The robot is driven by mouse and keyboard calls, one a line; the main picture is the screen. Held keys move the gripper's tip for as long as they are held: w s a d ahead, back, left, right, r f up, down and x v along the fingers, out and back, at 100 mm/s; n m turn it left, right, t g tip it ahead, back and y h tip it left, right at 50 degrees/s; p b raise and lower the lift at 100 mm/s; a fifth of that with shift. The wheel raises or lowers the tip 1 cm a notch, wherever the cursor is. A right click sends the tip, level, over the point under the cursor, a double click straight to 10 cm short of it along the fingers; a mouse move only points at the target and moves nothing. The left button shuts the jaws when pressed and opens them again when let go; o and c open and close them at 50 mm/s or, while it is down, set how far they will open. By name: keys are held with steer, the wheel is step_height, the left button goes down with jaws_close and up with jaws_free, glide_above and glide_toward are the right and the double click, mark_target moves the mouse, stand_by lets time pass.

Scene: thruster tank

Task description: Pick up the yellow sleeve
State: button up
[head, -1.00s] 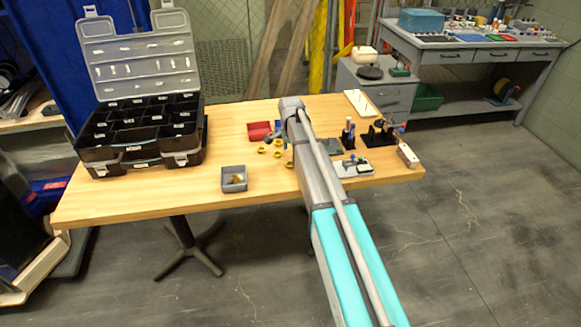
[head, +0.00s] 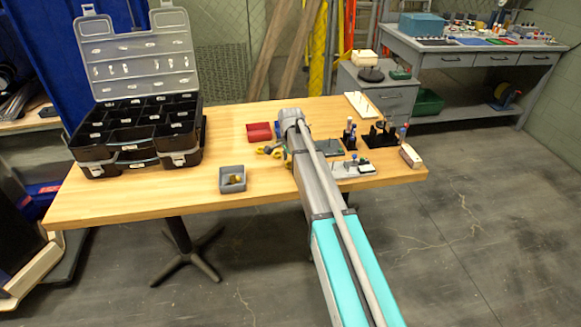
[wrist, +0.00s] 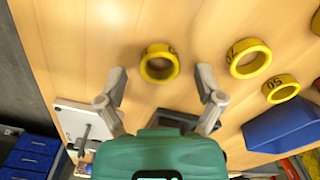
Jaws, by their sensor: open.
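Several yellow sleeves, short rings, lie on the wooden table. In the wrist view one sleeve (wrist: 159,64) lies just ahead of and between my open fingertips, its number not readable. A sleeve marked 70 (wrist: 248,58) and one marked 50 (wrist: 280,89) lie to its right, and another (wrist: 316,22) is cut off at the right edge. My gripper (wrist: 161,74) is open and empty above the table. In the head view my arm hides most of the gripper, and some yellow sleeves (head: 267,150) show at its left.
A blue object (wrist: 290,128) lies right of my gripper in the wrist view. In the head view a red bin (head: 259,132), a grey bin (head: 232,179) and an open black organizer case (head: 140,135) stand left of my arm. Small tools and holders (head: 382,134) crowd its right.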

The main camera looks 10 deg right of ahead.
steer(key=c, duration=0.8)
steer(key=shift+r, duration=0.2)
steer(key=shift+r+p, duration=0.7)
steer(key=shift+p, duration=0.25)
steer(key=s+r+p, duration=1.1)
steer(key=s, duration=0.3)
steer(key=shift+a, duration=0.25)
